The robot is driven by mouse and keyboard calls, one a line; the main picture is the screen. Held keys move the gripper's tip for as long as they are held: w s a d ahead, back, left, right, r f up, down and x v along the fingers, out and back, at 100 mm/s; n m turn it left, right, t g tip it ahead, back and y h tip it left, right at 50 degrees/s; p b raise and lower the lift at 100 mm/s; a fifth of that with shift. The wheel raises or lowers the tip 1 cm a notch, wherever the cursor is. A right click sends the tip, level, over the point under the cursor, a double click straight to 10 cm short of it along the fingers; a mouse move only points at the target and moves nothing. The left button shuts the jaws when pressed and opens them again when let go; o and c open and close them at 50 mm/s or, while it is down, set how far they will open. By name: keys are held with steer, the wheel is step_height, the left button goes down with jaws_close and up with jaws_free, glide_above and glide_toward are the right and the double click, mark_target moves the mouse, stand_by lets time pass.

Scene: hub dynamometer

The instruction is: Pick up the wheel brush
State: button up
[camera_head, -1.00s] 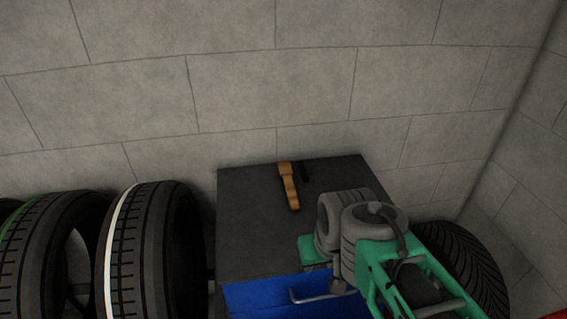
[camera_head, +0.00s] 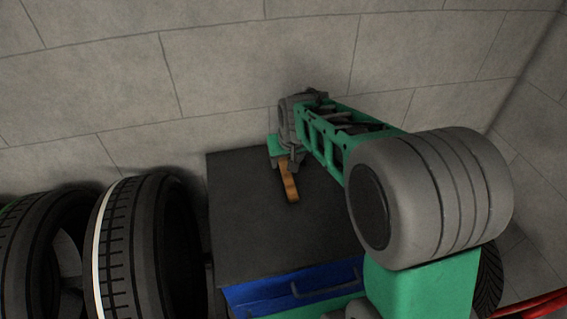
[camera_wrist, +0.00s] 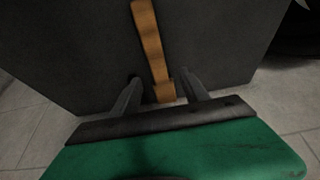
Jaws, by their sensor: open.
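The wheel brush (camera_head: 289,184) lies on the dark top of a blue cabinet, with its brown wooden handle showing. Its far end is hidden under my gripper (camera_head: 288,163) in the head view. In the wrist view the wooden part of the brush (camera_wrist: 151,45) runs down the picture and its lower end lies between my two open fingers (camera_wrist: 158,92). A gap shows on both sides of the wood. The bristles are not clearly visible in either current view. I cannot tell the exact height of the fingers above the cabinet top.
The blue cabinet (camera_head: 290,290) has a bare dark top (camera_head: 245,220) left of the brush. Large tyres (camera_head: 138,250) stand left of the cabinet. A grey block wall (camera_head: 220,80) rises close behind. Another tyre (camera_head: 489,285) shows partly behind my arm at right.

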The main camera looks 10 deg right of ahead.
mark_target(285, 166)
steer(key=x, duration=0.2)
steer(key=p+x, duration=0.1)
steer(key=x, duration=0.2)
steer(key=shift+w+d+f+p, duration=0.1)
steer(key=shift+w+f+p, duration=0.2)
steer(key=shift+w, duration=0.1)
steer(key=shift+r, duration=0.1)
jaws_close()
